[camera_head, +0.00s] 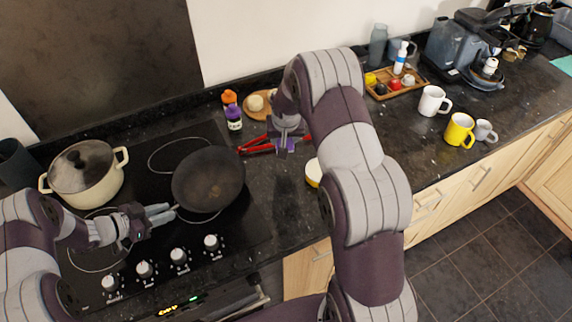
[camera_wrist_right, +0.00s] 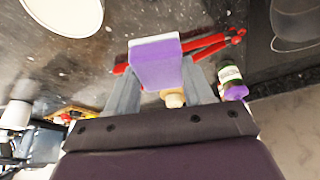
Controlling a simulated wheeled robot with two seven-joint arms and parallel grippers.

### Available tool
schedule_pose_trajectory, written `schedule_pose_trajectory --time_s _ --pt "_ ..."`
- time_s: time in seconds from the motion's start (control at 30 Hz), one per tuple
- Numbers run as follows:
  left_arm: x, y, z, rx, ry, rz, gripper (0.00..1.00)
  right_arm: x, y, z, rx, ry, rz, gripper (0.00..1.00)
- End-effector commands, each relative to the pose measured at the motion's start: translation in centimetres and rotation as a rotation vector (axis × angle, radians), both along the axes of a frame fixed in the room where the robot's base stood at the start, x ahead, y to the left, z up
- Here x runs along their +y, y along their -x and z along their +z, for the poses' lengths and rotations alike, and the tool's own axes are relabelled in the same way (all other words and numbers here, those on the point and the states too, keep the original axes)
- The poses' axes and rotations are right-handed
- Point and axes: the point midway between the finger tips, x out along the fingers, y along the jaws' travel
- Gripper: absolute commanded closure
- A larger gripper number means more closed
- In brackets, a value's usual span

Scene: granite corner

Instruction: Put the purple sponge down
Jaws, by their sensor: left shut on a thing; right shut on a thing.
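The purple sponge (camera_wrist_right: 156,64), with a pale layer along one edge, is between the fingers of my right gripper (camera_wrist_right: 160,88) in the right wrist view. In the head view my right gripper (camera_head: 288,132) is over the dark counter, near a red-handled tool, and a little of the sponge (camera_head: 288,145) shows below its fingers. I cannot tell whether the sponge touches the counter or the tool. My left gripper (camera_head: 158,212) is shut at the handle of the black frying pan (camera_head: 208,180), which is on or just above the cooktop; the handle is mostly hidden.
The red-handled tool (camera_head: 255,148) lies beside the cooktop. A purple bottle (camera_head: 233,120), a wooden board (camera_head: 257,114) and a yellow-sided bowl (camera_head: 313,174) are close by. A cream pot (camera_head: 86,176) stands at left. Mugs (camera_head: 433,101) and a wooden tray (camera_head: 379,92) are further right.

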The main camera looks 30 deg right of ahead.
Motion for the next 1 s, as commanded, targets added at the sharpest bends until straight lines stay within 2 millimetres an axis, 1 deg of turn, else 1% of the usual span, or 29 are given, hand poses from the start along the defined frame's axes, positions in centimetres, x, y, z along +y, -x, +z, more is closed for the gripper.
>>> schedule_pose_trajectory --time_s 0.07,0.17,0.37,0.47,0.57,0.6,0.67,0.7,0.8,0.87,0.93,1.0 --pt "0.0 0.0 -0.1 0.001 -0.001 0.0 0.92 -0.3 0.7 0.2 0.0 -0.002 0.055 0.81" --pt "0.0 0.0 -0.1 0.001 -0.001 0.0 0.92 -0.6 1.8 0.0 0.0 -0.003 0.163 0.81" --pt "0.0 0.0 -0.1 0.001 -0.001 0.0 0.92 -0.9 4.3 -0.5 -0.001 -0.004 0.446 0.81" --pt "0.0 0.0 0.0 0.001 -0.001 0.0 0.92 -0.7 6.1 -0.8 -0.002 -0.005 0.675 0.81" --pt "0.0 0.0 -0.1 0.001 -0.001 0.0 0.92 -0.1 8.1 -0.8 -0.003 -0.007 0.989 0.81" --pt "0.0 0.0 0.0 0.001 -0.001 0.0 0.92 0.3 9.0 -0.8 -0.003 -0.007 1.138 0.81" --pt "0.0 0.0 0.0 0.001 -0.001 0.0 0.92 1.1 10.2 -0.6 -0.002 -0.006 1.365 0.81" --pt "0.0 0.0 0.0 0.002 -0.001 0.0 0.92 1.6 10.8 -0.3 -0.003 -0.005 1.507 0.81" --pt "0.0 0.0 0.0 0.001 0.0 0.0 0.92 2.7 11.8 0.3 -0.002 -0.002 1.778 0.81" --pt "0.0 0.0 -0.1 0.001 0.0 0.0 0.92 3.1 12.2 0.1 -0.001 -0.005 1.871 0.81" --pt "0.0 0.0 -0.1 0.001 0.0 0.0 0.92 3.4 12.5 -1.1 0.0 -0.009 1.922 0.81" --pt "0.0 0.0 0.0 0.001 0.0 0.0 0.92 3.4 12.5 -2.8 0.0 -0.01 1.933 0.81"
